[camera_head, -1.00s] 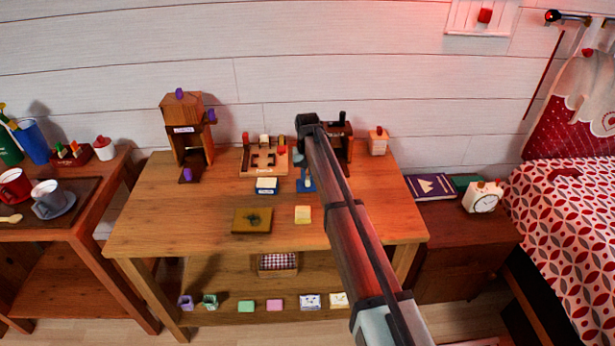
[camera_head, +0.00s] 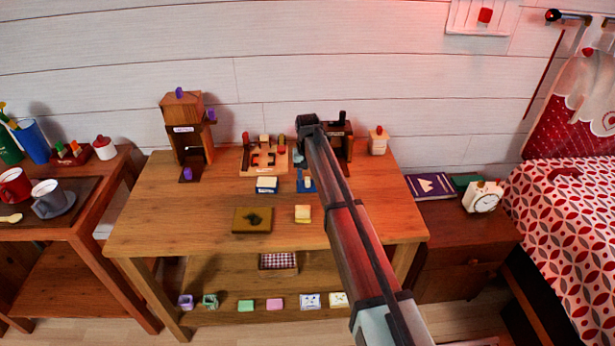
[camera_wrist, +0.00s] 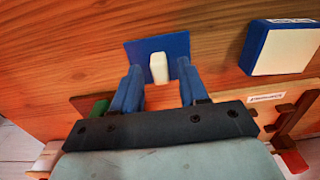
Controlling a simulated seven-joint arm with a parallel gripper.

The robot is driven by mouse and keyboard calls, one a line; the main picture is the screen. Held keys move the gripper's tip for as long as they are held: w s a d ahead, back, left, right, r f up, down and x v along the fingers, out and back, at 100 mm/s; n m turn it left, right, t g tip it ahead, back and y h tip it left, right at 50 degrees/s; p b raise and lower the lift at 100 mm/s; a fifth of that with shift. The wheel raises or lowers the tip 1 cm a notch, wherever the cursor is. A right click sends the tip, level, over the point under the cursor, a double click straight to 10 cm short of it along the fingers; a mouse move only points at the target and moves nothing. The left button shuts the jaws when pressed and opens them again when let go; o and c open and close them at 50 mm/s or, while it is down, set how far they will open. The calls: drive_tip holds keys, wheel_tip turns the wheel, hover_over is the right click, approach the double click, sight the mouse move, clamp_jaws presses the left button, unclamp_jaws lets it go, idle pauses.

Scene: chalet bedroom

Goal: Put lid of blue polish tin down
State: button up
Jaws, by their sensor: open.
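The blue lid (camera_wrist: 152,48) is a flat square with a white knob. It appears to lie flat on the wooden table (camera_wrist: 60,50), and a part of it shows beside my arm in the head view (camera_head: 307,185). My gripper (camera_wrist: 159,67) is open, its two blue fingers on either side of the knob with gaps to it. The head view mostly hides the fingers behind my arm. A blue box with a cream top (camera_wrist: 287,48), likely the polish tin, stands apart from the lid; in the head view it is to the lid's left (camera_head: 266,186).
A wooden tray with slots (camera_head: 264,160) stands behind the tin. A brown square plate (camera_head: 252,220) and a cream-and-yellow box (camera_head: 303,214) are at the table's front. A wooden tower (camera_head: 187,130) is at the back left. The table's left front is clear.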

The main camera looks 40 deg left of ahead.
sight(308, 179)
wheel_tip(308, 179, up, 12)
idle(0.6)
drive_tip(key=shift+r, duration=0.1)
